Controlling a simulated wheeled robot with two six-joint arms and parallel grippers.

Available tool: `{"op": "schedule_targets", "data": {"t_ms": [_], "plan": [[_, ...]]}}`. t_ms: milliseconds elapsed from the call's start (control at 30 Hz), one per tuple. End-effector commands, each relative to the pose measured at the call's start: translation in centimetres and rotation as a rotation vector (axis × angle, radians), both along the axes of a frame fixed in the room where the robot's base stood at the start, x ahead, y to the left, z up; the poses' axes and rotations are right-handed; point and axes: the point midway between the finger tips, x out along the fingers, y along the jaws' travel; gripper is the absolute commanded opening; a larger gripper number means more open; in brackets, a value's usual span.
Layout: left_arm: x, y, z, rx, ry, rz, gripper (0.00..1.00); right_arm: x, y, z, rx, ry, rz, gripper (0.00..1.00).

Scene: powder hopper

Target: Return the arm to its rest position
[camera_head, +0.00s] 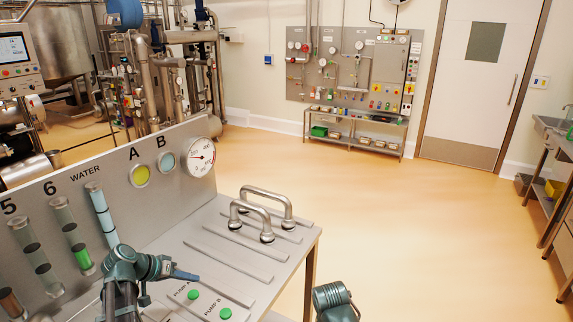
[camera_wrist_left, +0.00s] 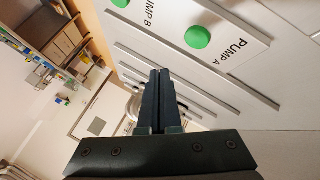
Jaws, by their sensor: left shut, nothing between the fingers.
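My left arm comes in at the bottom left of the head view, and its gripper (camera_head: 186,275) points right over the panel's flat top. In the left wrist view the two dark fingers of the left gripper (camera_wrist_left: 159,78) lie together, shut and empty. Two green buttons, pump A (camera_wrist_left: 198,37) and pump B (camera_wrist_left: 120,2), are close by in the wrist view. In the head view green buttons (camera_head: 193,294) and (camera_head: 225,313) lie just below and right of the gripper. A teal part of my right arm shows at the bottom; its gripper is not visible.
The panel's upright face carries sight tubes (camera_head: 72,236), a yellow window A (camera_head: 139,175), a blue window B (camera_head: 167,162) and a round gauge (camera_head: 200,157). Two metal handles (camera_head: 266,193) rise from the panel's flat top (camera_head: 205,222). The floor (camera_head: 390,220) beyond is clear.

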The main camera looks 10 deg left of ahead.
Motion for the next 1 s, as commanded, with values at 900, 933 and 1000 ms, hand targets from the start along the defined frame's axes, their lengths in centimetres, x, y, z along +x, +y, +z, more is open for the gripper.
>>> {"op": "schedule_targets", "data": {"t_ms": [900,933,1000], "plan": [[-14.7,-28.9,-6.1,0.683,0.5,-0.355,0.0,0.0,0.0,0.0,0.0,0.0,0.0,0.5],[-14.9,-29.1,-6.1,0.696,0.5,-0.354,0.0,0.0,0.0,0.0,0.0,0.0,0.0,0.5],[-15.2,-29.3,-6.1,0.716,0.501,-0.354,0.0,0.0,0.0,0.0,0.0,0.0,0.0,0.5]]}}
